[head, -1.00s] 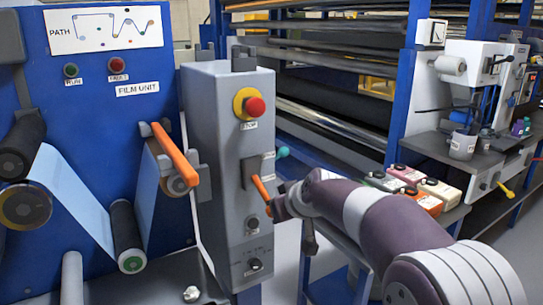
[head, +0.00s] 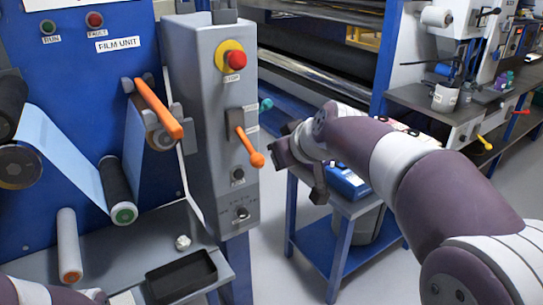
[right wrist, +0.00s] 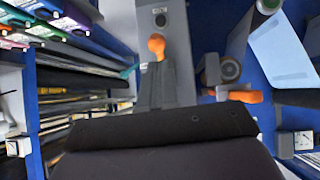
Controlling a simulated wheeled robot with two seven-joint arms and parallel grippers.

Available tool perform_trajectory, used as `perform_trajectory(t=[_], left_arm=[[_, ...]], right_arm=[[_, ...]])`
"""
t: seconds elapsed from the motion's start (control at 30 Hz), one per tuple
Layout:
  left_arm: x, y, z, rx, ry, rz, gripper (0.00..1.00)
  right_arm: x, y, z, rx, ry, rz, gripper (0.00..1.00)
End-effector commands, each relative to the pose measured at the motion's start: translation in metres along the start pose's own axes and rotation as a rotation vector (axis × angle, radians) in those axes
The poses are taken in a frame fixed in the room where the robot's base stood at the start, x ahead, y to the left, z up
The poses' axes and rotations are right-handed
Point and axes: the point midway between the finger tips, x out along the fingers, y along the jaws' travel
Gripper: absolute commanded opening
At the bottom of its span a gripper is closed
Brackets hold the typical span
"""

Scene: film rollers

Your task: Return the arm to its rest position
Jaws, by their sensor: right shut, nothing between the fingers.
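My right arm (head: 385,160) reaches in from the right, its forearm raised in front of the machine. Its gripper (head: 283,152) is just right of the orange-knobbed lever (head: 248,146) on the grey control box, with a small gap and nothing held. In the right wrist view the gripper fingers (right wrist: 157,82) are together, and the orange knob (right wrist: 156,44) shows beyond their tips. My left arm (head: 45,291) shows only as a small part at the bottom left; its fingers are out of sight.
The grey control box (head: 210,110) with a red stop button (head: 232,60) stands close to the right gripper. A blue table (head: 335,225) is below the right arm. A black tray (head: 181,278) sits on the film unit's shelf. Open floor (head: 275,265) lies between.

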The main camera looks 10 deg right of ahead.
Motion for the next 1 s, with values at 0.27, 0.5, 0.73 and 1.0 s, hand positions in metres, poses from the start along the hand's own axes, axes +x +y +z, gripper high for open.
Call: perform_trajectory(t=[0.27, 0.5, 0.73, 1.0], left_arm=[[0.001, 0.0, 0.0, 0.0, 0.0, 0.0, 0.43], [0.0, 0.0, 0.0, 0.0, 0.0, 0.0, 0.43], [0.001, 0.0, 0.0, 0.0, 0.0, 0.0, 0.43], [0.0, 0.0, 0.0, 0.0, 0.0, 0.0, 0.43]], right_arm=[[-0.018, 0.0, 0.003, 0.0, 0.001, 0.001, 0.0], [-0.018, 0.0, 0.003, 0.003, 0.002, 0.001, 0.0], [0.012, 0.002, 0.095, 0.227, -0.191, 0.064, 0.0], [0.017, -0.028, 0.277, 0.313, -0.593, 0.116, 0.0]])
